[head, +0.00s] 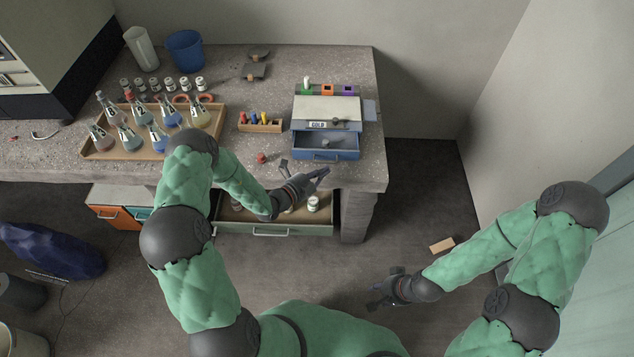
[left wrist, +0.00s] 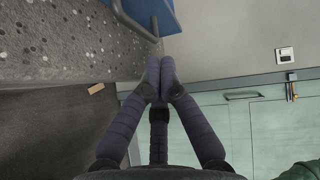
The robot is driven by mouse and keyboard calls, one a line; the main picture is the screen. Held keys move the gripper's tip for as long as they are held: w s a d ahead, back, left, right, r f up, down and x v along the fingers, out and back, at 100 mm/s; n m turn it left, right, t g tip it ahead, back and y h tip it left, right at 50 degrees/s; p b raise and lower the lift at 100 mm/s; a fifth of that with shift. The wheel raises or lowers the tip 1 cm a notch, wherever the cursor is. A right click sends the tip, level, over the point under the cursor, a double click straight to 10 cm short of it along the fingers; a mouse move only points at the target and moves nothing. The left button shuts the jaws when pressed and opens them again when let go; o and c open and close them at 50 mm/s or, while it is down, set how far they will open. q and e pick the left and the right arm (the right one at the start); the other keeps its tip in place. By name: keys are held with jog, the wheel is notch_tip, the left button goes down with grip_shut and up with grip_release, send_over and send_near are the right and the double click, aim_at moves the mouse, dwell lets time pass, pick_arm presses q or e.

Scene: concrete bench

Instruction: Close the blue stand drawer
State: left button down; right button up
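A wooden tray of flasks (head: 136,151) and a small rack (head: 260,126) stand left of the stand. A red item (head: 262,158) lies near the front edge. A lower bench drawer (head: 270,229) hangs open beneath my left forearm. A small block (head: 442,245) lies on the floor.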

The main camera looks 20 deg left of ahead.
aim_at(318, 149)
pick_arm(q)
jog(key=shift+w+a+f, duration=0.2)
jog(key=shift+w, duration=0.55)
jog(key=w, duration=0.3)
jog(key=w+a+b, duration=0.1)
jog(key=w, duration=0.1)
jog(key=w+a+b, duration=0.1)
jog(key=w, duration=0.2)
jog(key=shift+w+a+f, duration=0.1)
jog(key=shift+w+a, duration=0.15)
jog(key=shift+w, duration=0.1)
jog(key=shift+w+a, duration=0.1)
jog(key=shift+w, duration=0.05)
jog(key=shift+r, duration=0.2)
